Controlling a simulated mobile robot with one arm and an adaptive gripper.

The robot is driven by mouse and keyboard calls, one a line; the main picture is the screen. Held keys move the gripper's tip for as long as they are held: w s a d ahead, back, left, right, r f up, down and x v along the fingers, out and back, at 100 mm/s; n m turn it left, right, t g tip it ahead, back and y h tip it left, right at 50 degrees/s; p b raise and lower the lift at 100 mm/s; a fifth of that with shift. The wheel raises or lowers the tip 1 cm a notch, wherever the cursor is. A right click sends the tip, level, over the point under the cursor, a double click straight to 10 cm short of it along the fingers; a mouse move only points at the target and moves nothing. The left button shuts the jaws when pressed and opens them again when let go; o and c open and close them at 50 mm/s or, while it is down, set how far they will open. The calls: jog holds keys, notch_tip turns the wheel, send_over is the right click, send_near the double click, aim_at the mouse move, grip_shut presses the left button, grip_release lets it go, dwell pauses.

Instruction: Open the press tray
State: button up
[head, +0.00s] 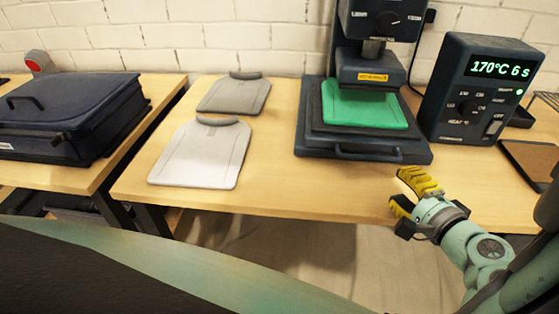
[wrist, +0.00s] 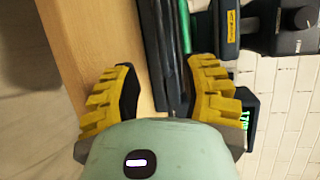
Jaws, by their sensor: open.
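The heat press (head: 372,72) stands on the table at the back. Its dark tray (head: 312,134) sits under the press head and has a bar handle (head: 366,155) along its front edge. My gripper (head: 399,188), with yellow ridged fingers, is open and empty in front of the table's edge, a little right of and below the handle. In the wrist view my gripper (wrist: 160,85) has its fingers apart, with the dark tray edge (wrist: 170,50) beyond and between them.
A control box (head: 478,90) reading 170°C 6 s stands right of the press. Two grey garment boards (head: 200,153) lie left on the table (head: 265,190). A dark blue case (head: 70,115) is on the left table. The table front before the tray is clear.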

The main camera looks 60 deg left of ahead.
aim_at(370, 160)
jog(key=p+x, duration=0.1)
jog(key=x, duration=1.1)
jog(key=shift+a, duration=0.4)
jog(key=shift+o, duration=0.5)
jog(key=shift+d, duration=0.1)
grip_shut()
